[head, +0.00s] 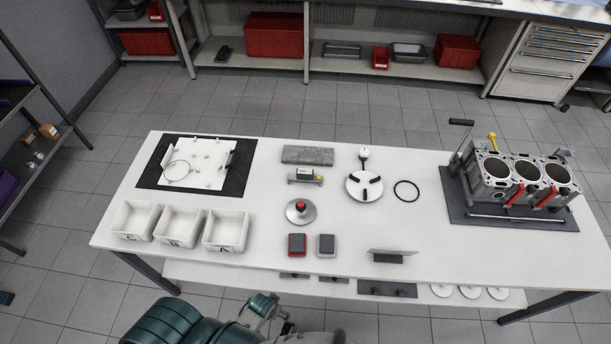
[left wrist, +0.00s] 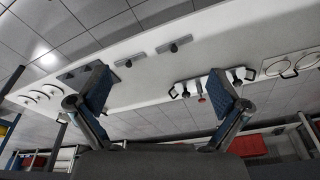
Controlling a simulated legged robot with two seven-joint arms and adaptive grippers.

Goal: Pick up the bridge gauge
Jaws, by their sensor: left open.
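In the head view my teal arm is low at the front, below the table's front edge and well short of the gauge. I cannot make out the gauge in the left wrist view. My right gripper is out of view.
An engine block (head: 520,178) stands at the right. Three white bins (head: 227,232) and a black mat (head: 243,160) are at the left. A white disc (head: 364,187), a black ring (head: 406,191) and two small blocks surround the middle. A lower shelf holds several parts.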

